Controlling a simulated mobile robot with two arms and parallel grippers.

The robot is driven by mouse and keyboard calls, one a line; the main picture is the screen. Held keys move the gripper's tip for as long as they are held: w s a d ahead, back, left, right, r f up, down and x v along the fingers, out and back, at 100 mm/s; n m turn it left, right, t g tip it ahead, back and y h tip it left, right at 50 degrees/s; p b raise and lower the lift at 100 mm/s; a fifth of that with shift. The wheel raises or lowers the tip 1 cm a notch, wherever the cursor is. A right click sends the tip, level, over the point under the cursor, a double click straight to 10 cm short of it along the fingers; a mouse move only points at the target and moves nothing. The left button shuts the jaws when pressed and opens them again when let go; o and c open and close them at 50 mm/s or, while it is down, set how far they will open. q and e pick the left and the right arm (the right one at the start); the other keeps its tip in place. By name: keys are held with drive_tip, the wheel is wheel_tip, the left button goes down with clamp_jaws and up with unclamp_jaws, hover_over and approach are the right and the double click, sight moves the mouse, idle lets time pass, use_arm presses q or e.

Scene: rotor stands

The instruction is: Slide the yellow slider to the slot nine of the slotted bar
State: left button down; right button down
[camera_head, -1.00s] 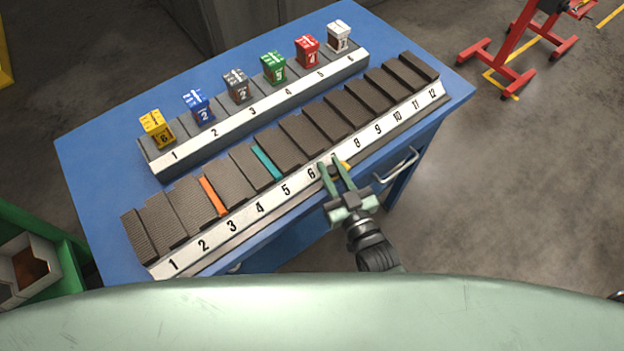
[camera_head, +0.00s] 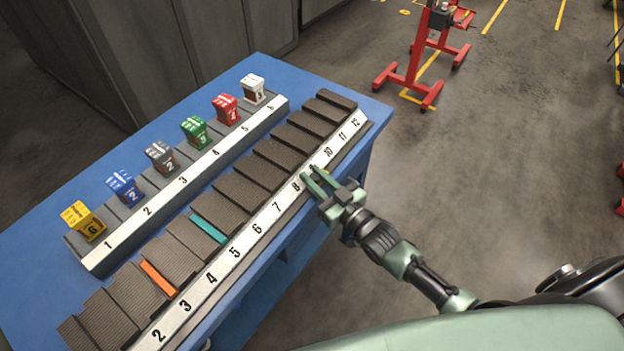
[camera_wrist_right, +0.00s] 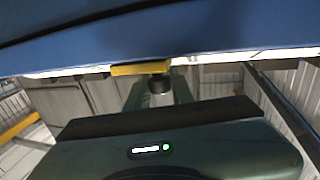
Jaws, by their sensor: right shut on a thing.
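The slotted bar (camera_head: 263,224) runs diagonally along the table's front edge, with a white numbered strip and dark ribbed blocks. An orange slider (camera_head: 158,279) sits near slot 3 and a teal slider (camera_head: 208,228) near slot 5. My right gripper (camera_head: 310,173) is at the strip's front edge between numbers 8 and 10, covering where 9 would be. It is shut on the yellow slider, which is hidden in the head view. The yellow slider (camera_wrist_right: 140,68) shows in the right wrist view at the fingers, against the bar's edge. My left gripper is out of view.
Behind the bar, a second numbered rack (camera_head: 185,186) holds several coloured blocks on the blue table (camera_head: 125,185). A red stand (camera_head: 415,75) is on the floor at the back right.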

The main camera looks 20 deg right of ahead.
sight(317, 182)
drive_tip(key=c, duration=1.2)
unclamp_jaws()
drive_tip(key=b+v, duration=0.1)
drive_tip(key=v, duration=0.6)
drive_tip(key=shift+s+f+b, duration=0.1)
drive_tip(key=shift+f+b, duration=0.05)
drive_tip(key=shift+b, duration=0.2)
drive_tip(key=shift+s+d, duration=0.15)
drive_tip(key=shift+s, duration=0.15)
